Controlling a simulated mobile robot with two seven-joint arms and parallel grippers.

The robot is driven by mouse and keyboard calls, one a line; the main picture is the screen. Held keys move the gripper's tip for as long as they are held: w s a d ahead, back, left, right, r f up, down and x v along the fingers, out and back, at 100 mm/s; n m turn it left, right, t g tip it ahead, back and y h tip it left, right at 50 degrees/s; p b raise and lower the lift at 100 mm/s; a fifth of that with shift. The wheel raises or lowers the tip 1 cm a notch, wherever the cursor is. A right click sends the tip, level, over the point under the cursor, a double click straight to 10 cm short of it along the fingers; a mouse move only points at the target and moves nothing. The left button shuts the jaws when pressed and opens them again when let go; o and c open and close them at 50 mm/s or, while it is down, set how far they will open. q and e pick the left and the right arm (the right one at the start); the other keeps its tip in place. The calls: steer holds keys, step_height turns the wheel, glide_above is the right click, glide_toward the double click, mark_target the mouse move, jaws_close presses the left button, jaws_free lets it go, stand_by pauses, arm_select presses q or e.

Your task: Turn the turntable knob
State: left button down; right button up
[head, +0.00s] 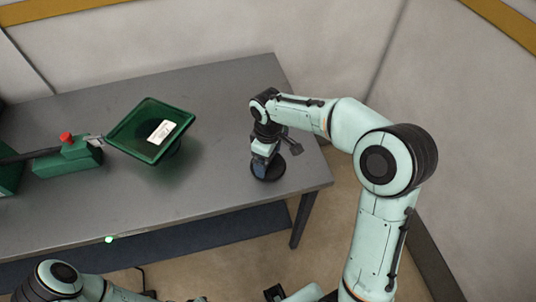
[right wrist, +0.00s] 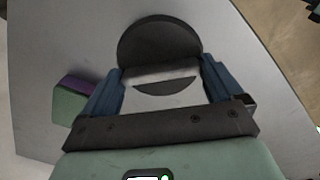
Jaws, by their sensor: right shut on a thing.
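A black round disc (head: 271,174) lies on the grey table near its right front corner. It also shows in the right wrist view (right wrist: 158,38), where a pale grey bar (right wrist: 160,74), which seems to be the knob, crosses it. My right gripper (head: 264,163) points down over the disc. In the right wrist view, its two blue fingers (right wrist: 160,82) close on the two ends of the bar. In the head view the gripper hides the knob. Part of my left arm shows at the bottom left, but I cannot make out its gripper.
The grey table (head: 214,85) has free room between the disc and a green square dish (head: 178,112) with a white label. A green box with a red button (head: 66,138) stands farther left. A purple and green block (right wrist: 70,102) shows in the right wrist view. Walls stand behind and right.

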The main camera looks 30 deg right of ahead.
arm_select(q)
steer(key=shift+w+r, duration=0.15)
steer(key=shift+r, duration=0.05)
arm_select(e)
steer(key=shift+r+n, duration=0.1)
steer(key=shift+n, duration=0.4)
steer(key=o, duration=0.7)
arm_select(q)
steer(key=shift+w+r+p, duration=0.9)
steer(key=shift+r+p, duration=0.1)
steer(key=shift+r, duration=0.2)
arm_select(e)
step_height(320, 180, up, 13)
steer(key=shift+r, duration=0.2)
